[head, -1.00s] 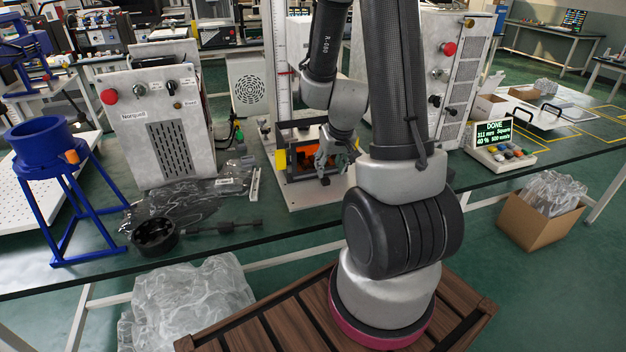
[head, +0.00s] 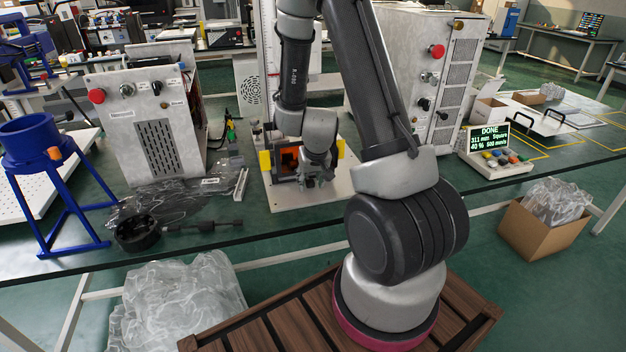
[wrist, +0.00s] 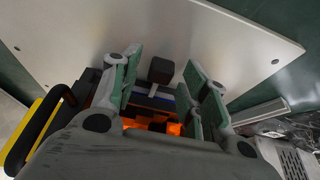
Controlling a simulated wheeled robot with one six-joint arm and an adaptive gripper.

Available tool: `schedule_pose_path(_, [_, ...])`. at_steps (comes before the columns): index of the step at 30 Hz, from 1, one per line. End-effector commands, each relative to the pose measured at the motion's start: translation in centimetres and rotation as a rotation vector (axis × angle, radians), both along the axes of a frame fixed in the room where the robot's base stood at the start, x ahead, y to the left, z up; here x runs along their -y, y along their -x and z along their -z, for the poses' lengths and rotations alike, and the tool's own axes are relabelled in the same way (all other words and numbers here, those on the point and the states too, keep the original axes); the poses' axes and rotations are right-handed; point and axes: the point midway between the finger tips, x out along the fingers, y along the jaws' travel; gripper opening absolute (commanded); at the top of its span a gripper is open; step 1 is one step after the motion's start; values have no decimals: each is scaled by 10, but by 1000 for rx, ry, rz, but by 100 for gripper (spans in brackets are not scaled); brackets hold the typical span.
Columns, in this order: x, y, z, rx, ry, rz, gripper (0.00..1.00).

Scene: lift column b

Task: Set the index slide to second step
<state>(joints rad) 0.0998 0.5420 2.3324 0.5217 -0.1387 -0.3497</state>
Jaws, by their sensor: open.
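The fixture that seems to hold the index slide is a dark frame (head: 286,178) with an orange-lit inside and yellow end pieces, on a white base plate (head: 290,201). My gripper (head: 318,181) is low in front of its right part and hides some of it. In the wrist view, my gripper (wrist: 165,78) has its two green-padded fingers apart. A dark square knob (wrist: 160,70) shows between and just beyond the fingertips, with clear gaps to both. A dark bar with blue and light marks (wrist: 153,98) lies nearer. I cannot read the slide's step.
A grey control cabinet (head: 145,125) stands left and a larger one (head: 440,75) right. A vertical white scale column (head: 268,60) rises behind the fixture. A black cup-like part (head: 137,232) and plastic film lie on the table left. A display unit (head: 495,150) stands right.

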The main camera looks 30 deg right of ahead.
Motion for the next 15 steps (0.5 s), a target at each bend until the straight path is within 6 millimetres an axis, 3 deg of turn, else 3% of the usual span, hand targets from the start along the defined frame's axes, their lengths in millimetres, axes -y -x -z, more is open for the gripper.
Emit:
schedule_pose_path(2, [0, 0, 0, 0, 0, 0, 41])
schedule_pose_path(9, [0, 0, 0, 0, 0, 0, 0])
schedule_pose_path(15, [0, 0, 0, -1, 0, -1, 0])
